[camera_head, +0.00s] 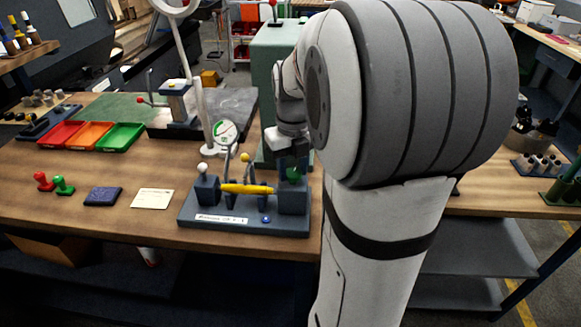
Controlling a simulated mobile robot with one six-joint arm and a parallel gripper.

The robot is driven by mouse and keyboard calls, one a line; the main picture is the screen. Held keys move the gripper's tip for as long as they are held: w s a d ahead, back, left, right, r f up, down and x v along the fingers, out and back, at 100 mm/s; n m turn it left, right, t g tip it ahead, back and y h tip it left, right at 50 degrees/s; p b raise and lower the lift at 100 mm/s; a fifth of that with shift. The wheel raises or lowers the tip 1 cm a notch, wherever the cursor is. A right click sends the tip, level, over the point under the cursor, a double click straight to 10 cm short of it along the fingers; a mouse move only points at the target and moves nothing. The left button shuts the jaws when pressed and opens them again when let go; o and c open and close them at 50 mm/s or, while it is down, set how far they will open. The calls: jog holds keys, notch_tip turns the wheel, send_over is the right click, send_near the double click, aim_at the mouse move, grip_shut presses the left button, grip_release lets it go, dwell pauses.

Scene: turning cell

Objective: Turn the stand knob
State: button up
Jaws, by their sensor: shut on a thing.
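The test stand (222,229) is a blue-grey base with a label on its front edge, near the front of the wooden bench. The green stand knob (293,175) is at the right block of the stand. My gripper (292,163) points down over this block and is shut on the knob. The fingertips are small and dark here, so the exact grip is hard to see.
My arm hides much of the right side. A green cabinet (273,50) stands behind the stand. Red, orange and green trays (121,137) lie at the back left. Red and green stamps (63,186), a dark blue pad (104,196) and a paper card (152,198) lie left of the stand.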

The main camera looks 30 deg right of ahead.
aim_at(292, 172)
jog(key=shift+w+r, duration=0.15)
jog(key=shift+w, duration=0.05)
jog(key=o, duration=0.9)
jog(key=shift+o, duration=0.4)
notch_tip(292, 172, up, 8)
jog(key=shift+f, duration=0.2)
jog(key=shift+s+a, duration=0.1)
